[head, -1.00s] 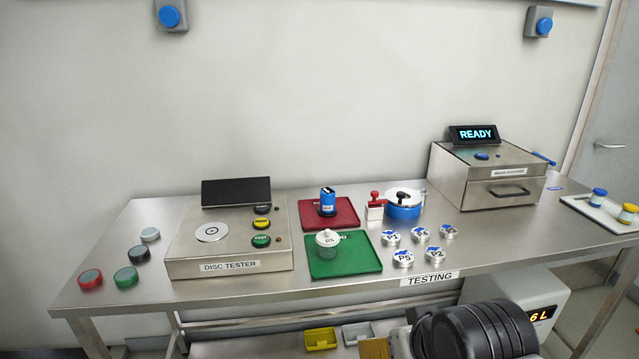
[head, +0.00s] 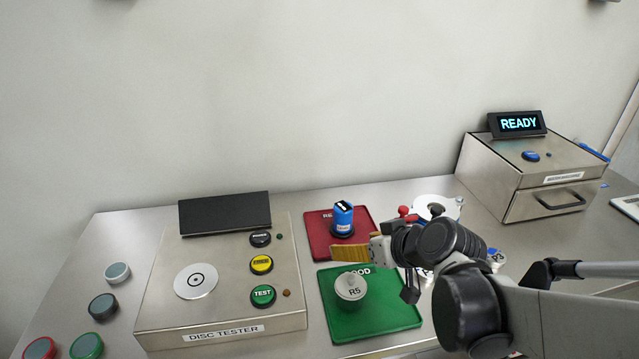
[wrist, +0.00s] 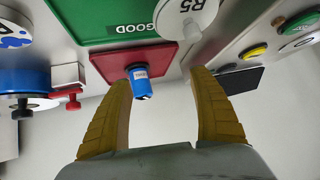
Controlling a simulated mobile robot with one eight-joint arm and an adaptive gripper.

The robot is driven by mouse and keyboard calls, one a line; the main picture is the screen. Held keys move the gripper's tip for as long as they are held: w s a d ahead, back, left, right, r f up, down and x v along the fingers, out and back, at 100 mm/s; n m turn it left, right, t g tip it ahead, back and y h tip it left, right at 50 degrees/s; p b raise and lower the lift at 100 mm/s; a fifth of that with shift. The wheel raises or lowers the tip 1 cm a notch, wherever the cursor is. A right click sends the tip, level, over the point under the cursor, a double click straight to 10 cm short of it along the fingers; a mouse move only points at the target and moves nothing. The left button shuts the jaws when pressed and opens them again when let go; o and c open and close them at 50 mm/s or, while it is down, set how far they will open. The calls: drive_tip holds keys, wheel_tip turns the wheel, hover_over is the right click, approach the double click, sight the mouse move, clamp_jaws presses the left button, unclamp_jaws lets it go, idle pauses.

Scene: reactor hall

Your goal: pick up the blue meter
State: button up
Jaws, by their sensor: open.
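The blue meter (head: 342,217) is a small upright blue cylinder with a dark base and a black-and-white top. It stands on the red mat (head: 318,238) behind the green mat. My gripper (head: 350,254) has yellow fingers and is in front of the meter in the head view, apart from it. In the wrist view my gripper (wrist: 160,80) is open and empty. There the blue meter (wrist: 141,82) appears between the fingers, nearer the left one, beyond the tips.
The green mat (head: 395,312) carries a white-lidded R5 jar (head: 351,287). The disc tester (head: 220,250) stands left. Right of the mats are a round blue-and-white pot (head: 437,206) and several labelled discs, partly hidden by my arm. A steel box (head: 530,165) stands at right.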

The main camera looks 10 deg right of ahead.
sight(349, 215)
drive_tip(key=w+d+n+t+y+p, duration=0.1)
drive_tip(key=w+d+n+t+p, duration=0.15)
drive_tip(key=w+d, duration=0.35)
drive_tip(key=shift+m+t, duration=0.35)
drive_tip(key=shift+m, duration=0.1)
drive_tip(key=b+x, duration=0.1)
drive_tip(key=x, duration=0.2)
drive_tip(key=b+x, duration=0.1)
drive_tip(key=x, duration=0.3)
drive_tip(key=a+b+x, duration=0.1)
drive_tip(key=b+x, duration=0.1)
drive_tip(key=x, duration=0.2)
drive_tip(key=shift+s+r, duration=0.1)
drive_tip(key=shift+w+a, duration=0.15)
drive_tip(key=shift+w, duration=0.25)
drive_tip(key=c, duration=1.5)
